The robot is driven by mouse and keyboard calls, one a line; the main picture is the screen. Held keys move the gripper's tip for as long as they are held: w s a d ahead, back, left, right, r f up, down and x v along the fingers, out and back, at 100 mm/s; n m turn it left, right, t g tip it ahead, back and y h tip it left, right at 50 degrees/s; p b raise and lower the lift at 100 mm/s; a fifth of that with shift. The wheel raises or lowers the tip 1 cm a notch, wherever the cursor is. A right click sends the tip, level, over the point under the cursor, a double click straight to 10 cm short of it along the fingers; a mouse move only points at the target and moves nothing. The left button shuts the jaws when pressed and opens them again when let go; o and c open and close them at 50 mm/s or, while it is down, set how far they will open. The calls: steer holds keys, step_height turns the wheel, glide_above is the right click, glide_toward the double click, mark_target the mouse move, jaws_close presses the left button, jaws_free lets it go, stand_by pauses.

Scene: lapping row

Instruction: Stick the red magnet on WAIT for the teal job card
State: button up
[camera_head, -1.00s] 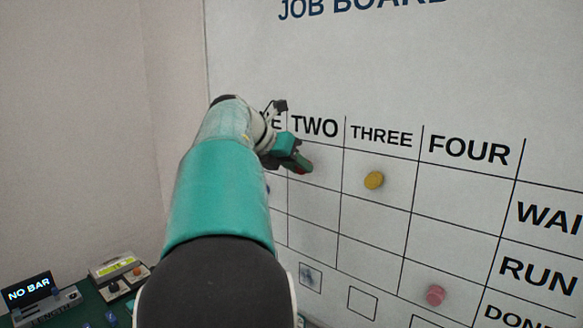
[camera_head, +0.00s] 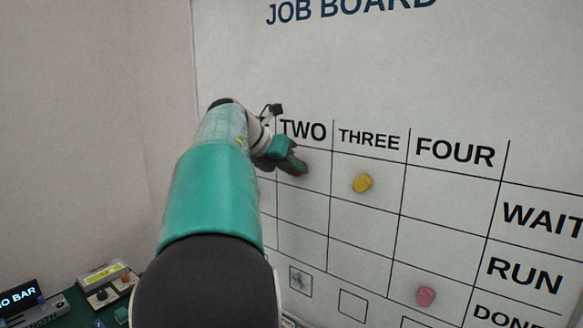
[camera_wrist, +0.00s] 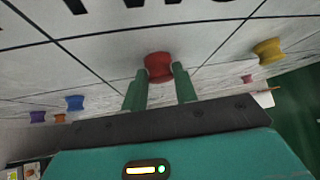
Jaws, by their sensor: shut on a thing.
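The red magnet (camera_wrist: 158,67) is held between the two green fingers of my gripper (camera_wrist: 160,86) in the wrist view. In the head view my gripper (camera_head: 296,168) is at the job board (camera_head: 330,60), in the top row under TWO, and a bit of the red magnet (camera_head: 297,172) shows at its tips. That row is labelled WAIT (camera_head: 540,218) at the right. The magnet is at or very near the board face; I cannot tell if it touches. I cannot make out a teal job card; my arm hides column ONE.
A yellow magnet (camera_head: 362,183) is under THREE in the WAIT row. A pink magnet (camera_head: 426,297) is low under FOUR. Blue (camera_wrist: 75,102), purple (camera_wrist: 37,116) and orange (camera_wrist: 60,117) magnets show in the wrist view. Devices (camera_head: 105,284) stand on the green bench at lower left.

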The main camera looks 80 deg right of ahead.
steer(key=o, duration=1)
steer(key=shift+w+a+r, duration=0.1)
steer(key=v, duration=1.3)
steer(key=shift+w+a+r, duration=0.15)
steer(key=shift+a+r, duration=0.05)
steer(key=shift+w, duration=0.1)
steer(key=w+a+f+m+t+y, duration=0.1)
steer(key=w+a+f+m+t, duration=0.15)
steer(key=w+a+f, duration=0.4)
steer(key=w+a+f+m+t, duration=0.1)
steer(key=w+a+f+t, duration=0.2)
steer(key=a, duration=0.6)
steer(key=w+a+f+m+t+y, duration=0.1)
steer(key=w+a+f+m+t, duration=0.15)
steer(key=w+a+f, duration=0.35)
steer(key=s+a+f+m+t+y, duration=0.1)
steer(key=a+f+m+y, duration=0.1)
steer(key=a+f, duration=0.3)
steer(key=s+a+f+m+t+y, duration=0.1)
steer(key=a+f, duration=0.5)
steer(key=a, duration=0.6)
steer(key=s+a+f+m+t+y, duration=0.2)
steer(key=a+f+m, duration=0.3)
steer(key=a, duration=0.4)
steer(key=shift+s+a+f+y, duration=0.2)
steer(key=shift+s+a+y, duration=0.15)
steer(key=shift+s+y, duration=0.15)
